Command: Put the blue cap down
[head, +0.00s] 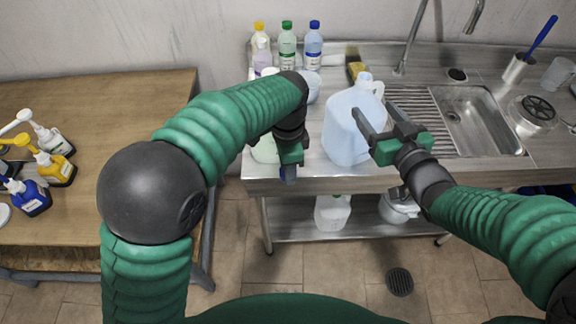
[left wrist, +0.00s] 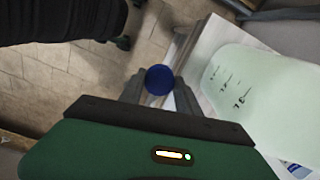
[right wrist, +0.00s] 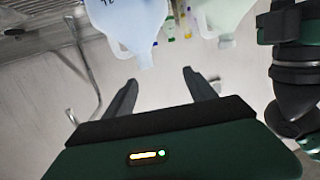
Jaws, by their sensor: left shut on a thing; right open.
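My left gripper (head: 289,168) is shut on the blue cap (left wrist: 159,79), a small round lid between its fingertips in the left wrist view. In the head view a bit of the cap (head: 290,175) shows below the gripper, near the steel counter's front edge (head: 330,186). My right gripper (head: 375,110) is open and empty, its fingers beside the upper right of a pale blue jug (head: 345,130). That jug also shows above the open fingers in the right wrist view (right wrist: 125,20). A pale green jug (head: 264,150) stands partly hidden behind my left arm.
Several bottles, one a green-labelled bottle (head: 287,45), stand at the counter's back. A sink (head: 478,118) lies to the right. A wooden table (head: 110,100) with pump bottles stands at left.

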